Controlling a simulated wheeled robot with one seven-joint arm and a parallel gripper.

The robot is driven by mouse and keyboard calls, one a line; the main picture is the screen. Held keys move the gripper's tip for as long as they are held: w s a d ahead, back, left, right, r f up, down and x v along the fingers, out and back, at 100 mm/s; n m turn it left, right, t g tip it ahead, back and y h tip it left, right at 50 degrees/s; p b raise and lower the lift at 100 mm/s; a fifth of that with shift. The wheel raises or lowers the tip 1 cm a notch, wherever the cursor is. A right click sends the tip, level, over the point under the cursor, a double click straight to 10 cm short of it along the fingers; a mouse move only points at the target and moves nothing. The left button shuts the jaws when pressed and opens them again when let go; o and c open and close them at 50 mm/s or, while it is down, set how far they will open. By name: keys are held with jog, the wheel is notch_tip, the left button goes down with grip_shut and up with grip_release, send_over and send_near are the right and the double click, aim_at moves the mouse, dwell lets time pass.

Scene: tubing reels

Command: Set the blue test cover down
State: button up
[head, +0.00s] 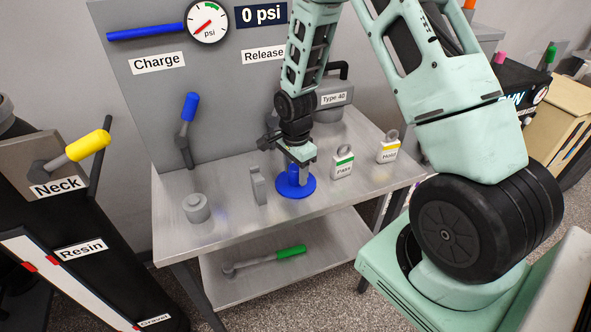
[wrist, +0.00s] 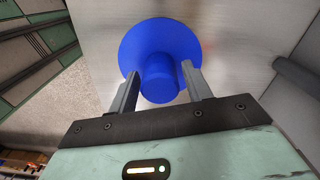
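The blue test cover (head: 306,187) is a flat blue disc with a round knob. In the head view it is level at the steel bench top, between a grey upright piece and the white-tagged weights; I cannot tell whether it touches the bench. My gripper (head: 296,168) points down over it. In the wrist view the cover's disc (wrist: 150,38) lies beyond the fingertips, and its knob fills the space between the two fingers of my gripper (wrist: 160,84). The fingers look closed on the knob, though the contact faces are hidden.
The bench (head: 230,232) also bears a grey cylinder (head: 196,207), the grey upright piece (head: 258,186), a green-banded weight (head: 342,163) and a yellow-banded weight (head: 388,148). A green-handled tool (head: 290,251) lies on the lower shelf. Bare bench shows in front of the cover.

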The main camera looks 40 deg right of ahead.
aim_at(295, 167)
jog(key=shift+o, duration=0.4)
jog(key=shift+r, duration=0.15)
notch_tip(295, 167, up, 12)
jog(key=b, duration=0.2)
jog(key=s+a+r+n, duration=0.2)
jog(key=s+a+n, duration=0.35)
jog(key=a, duration=0.35)
jog(key=s+a+r+n, duration=0.3)
jog(key=s+a+n, duration=0.1)
jog(key=a+n, duration=0.35)
jog(key=s+a+n, duration=0.4)
jog(key=s+n, duration=0.2)
jog(key=s, duration=0.1)
jog(key=s+a+r+n, duration=0.1)
jog(key=s+a+n, duration=0.2)
jog(key=s+n, duration=0.4)
jog(key=shift+s+a+y, duration=0.3)
jog(key=shift+a, duration=0.05)
